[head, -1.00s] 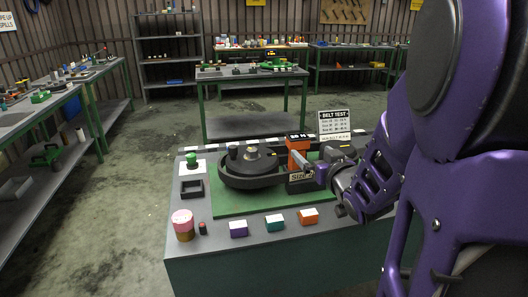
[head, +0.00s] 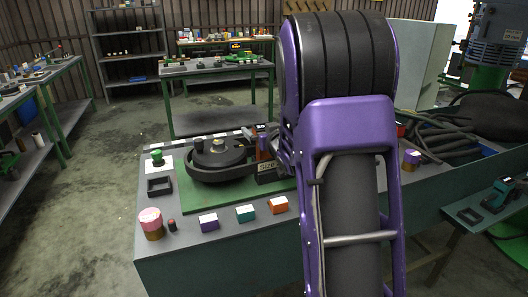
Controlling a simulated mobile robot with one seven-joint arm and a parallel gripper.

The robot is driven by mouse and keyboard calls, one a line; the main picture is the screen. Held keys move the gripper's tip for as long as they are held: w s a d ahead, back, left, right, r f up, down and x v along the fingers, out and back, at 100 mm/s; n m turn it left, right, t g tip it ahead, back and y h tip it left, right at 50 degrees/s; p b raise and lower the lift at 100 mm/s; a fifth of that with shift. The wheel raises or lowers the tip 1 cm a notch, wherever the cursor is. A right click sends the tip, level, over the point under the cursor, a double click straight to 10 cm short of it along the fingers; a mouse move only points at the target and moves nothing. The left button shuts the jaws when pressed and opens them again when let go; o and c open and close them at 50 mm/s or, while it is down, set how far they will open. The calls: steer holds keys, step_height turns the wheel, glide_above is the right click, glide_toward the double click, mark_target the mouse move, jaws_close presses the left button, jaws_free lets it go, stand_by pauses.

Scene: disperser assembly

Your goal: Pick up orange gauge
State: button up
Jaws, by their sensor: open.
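The orange gauge (head: 265,154) stands upright on the bench behind the "Size" plate, just right of the black round wheel assembly (head: 218,160). Only a narrow part of its orange body and its dark top show. My gripper (head: 264,143) is at the gauge, coming in from the right, with a purple finger overlapping it in the picture. My gripper is open. Most of it is hidden behind my large purple arm, and I cannot tell whether the fingers touch the gauge.
Purple (head: 208,222), teal (head: 245,213) and orange-and-white (head: 279,205) blocks line the bench front. A pink-topped cylinder (head: 151,223), a black square tray (head: 160,186) and a green knob (head: 157,157) stand at left. Black hoses (head: 450,135) lie right of my arm.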

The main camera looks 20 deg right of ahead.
steer(key=shift+w, duration=0.1)
steer(key=shift+c, duration=0.3)
jaws_close()
steer(key=shift+r, duration=0.1)
